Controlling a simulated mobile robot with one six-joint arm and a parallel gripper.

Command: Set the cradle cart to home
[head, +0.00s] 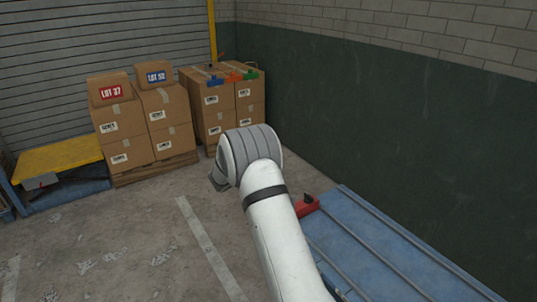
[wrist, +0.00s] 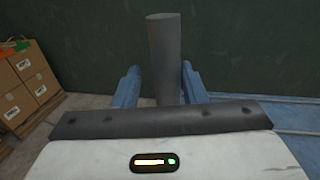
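A blue bed with long rails (head: 385,250) lies at the lower right of the head view, along the green wall. I cannot make out the cradle cart for certain. In the wrist view a grey upright cylinder (wrist: 166,60) stands straight ahead, between two blue pieces (wrist: 128,85) (wrist: 194,83). I cannot tell whether these belong to the cart or to my gripper. A dark bar (wrist: 160,119) and a white housing with a lit indicator cross the bottom of that view. My arm hides the gripper in the head view, and I cannot make out its fingertips.
A red block with a black knob (head: 307,205) sits at the bed's far end. Stacked cartons (head: 130,135) (head: 222,112) stand at the back, with coloured items on the right stack. A yellow-topped blue platform (head: 58,155) is at left. The floor at lower left is clear.

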